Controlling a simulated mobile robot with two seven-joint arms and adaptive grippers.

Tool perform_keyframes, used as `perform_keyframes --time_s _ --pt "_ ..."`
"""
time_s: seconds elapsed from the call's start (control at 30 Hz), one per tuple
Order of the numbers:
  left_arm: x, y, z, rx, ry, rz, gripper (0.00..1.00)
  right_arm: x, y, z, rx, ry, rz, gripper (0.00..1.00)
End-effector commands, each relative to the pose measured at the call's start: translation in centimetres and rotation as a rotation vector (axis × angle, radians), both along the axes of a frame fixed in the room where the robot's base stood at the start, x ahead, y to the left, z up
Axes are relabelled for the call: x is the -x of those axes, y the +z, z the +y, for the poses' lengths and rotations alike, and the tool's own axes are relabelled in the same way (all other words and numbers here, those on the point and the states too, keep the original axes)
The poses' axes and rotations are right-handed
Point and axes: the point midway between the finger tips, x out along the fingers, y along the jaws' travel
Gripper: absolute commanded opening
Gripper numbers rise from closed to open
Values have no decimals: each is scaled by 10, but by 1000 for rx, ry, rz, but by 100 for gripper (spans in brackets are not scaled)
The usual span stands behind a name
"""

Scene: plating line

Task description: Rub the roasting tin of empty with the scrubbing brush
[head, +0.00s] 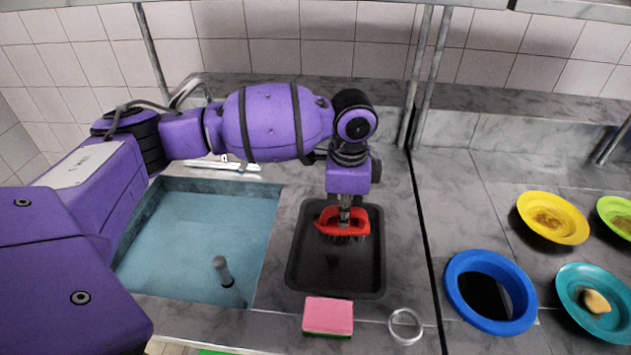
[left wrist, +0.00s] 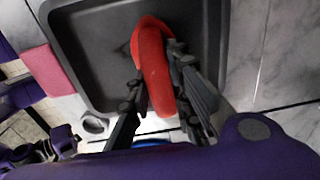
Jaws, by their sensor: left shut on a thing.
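The dark roasting tin (head: 334,280) lies on the grey counter to the right of the sink. A small darker mark shows on its floor, in front of the brush. The scrubbing brush (head: 329,222) has a red body and dark bristles. My left gripper (head: 344,212) is shut on it and holds it bristles down over the far half of the tin. Whether the bristles touch the floor is hard to tell. In the left wrist view the fingers (left wrist: 157,95) sit on both sides of the red brush (left wrist: 152,62), with the tin (left wrist: 103,50) beneath.
A pink sponge (head: 328,315) and a metal ring (head: 405,326) lie in front of the tin. The sink (head: 190,240) with bluish water is on the left. A blue-rimmed bin opening (head: 462,270), a yellow plate (head: 532,205) and a teal plate (head: 577,312) are on the right.

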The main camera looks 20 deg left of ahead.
Motion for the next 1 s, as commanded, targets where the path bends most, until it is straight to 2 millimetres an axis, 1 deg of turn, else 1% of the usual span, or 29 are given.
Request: perform_keyframes --time_s 0.03,0.1,0.2,0.57,0.67,0.9,1.0 --pt "-1 6 0 0 -1 -3 0 1 -1 1 -2 -1 3 0" --pt "-1 13 0 -1 -1 -3 0 1 -2 1 -2 -2 5 0" --pt "-1 20 0 0 0 -2 0 1 -2 1 -2 -2 5 0" --pt "-1 23 0 0 0 -3 0 2 -2 0 1 0 7 0" --pt "-1 28 0 0 0 -4 0 2 -3 -1 3 2 7 0" --pt "-1 49 0 0 0 -4 0 3 -3 -2 7 5 8 0" --pt "-1 51 0 0 0 -3 0 3 -3 -2 7 5 8 0"
